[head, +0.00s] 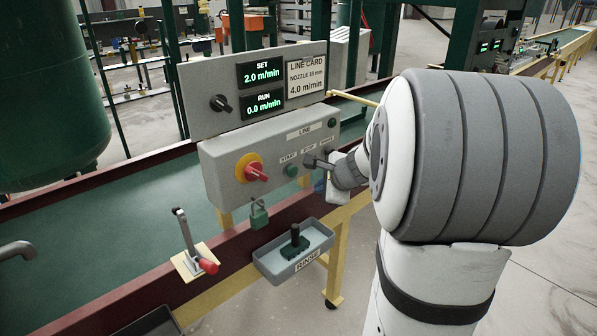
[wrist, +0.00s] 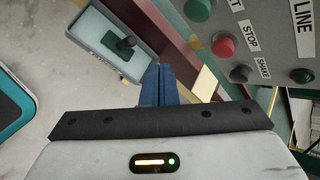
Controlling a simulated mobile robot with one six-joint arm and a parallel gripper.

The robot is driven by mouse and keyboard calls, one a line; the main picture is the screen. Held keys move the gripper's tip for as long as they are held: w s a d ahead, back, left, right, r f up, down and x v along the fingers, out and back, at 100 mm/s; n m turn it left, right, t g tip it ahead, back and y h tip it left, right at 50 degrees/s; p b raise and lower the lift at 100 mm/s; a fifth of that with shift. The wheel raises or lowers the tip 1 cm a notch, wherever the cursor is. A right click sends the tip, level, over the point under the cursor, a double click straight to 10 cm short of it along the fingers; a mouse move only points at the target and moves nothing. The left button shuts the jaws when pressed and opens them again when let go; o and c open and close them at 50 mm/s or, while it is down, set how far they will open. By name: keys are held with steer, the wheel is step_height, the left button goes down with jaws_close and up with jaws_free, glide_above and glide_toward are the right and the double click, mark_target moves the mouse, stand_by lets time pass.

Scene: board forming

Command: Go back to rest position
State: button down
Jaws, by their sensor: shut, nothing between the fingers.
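My gripper (wrist: 158,70) shows in the wrist view with its two blue fingers together and nothing between them. It is close in front of the line control box (head: 262,137), near the lower right of its panel. In the head view my own arm hides much of it. In the wrist view a red stop button (wrist: 223,46) and a dark button labelled SHAKE (wrist: 240,73) sit to the right of the fingertips, apart from them in the picture.
A grey rinse tray (head: 270,262) holding a dark upright part is below the box. A green padlock (head: 259,215) hangs under the box. The display shows SET 2.0 and RUN 0.0 (head: 262,103).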

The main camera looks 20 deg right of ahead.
steer(key=s+a+r+n+g+y, duration=0.2)
steer(key=s+a+n+g, duration=0.1)
steer(key=s+a+n, duration=1)
steer(key=s+a+f+n+g+h, duration=0.1)
steer(key=s+a+n+g+h, duration=0.1)
steer(key=s+n, duration=0.7)
steer(key=shift+s+a+f+g+h, duration=0.3)
steer(key=shift+s+h, duration=0.3)
steer(key=shift+s, duration=0.25)
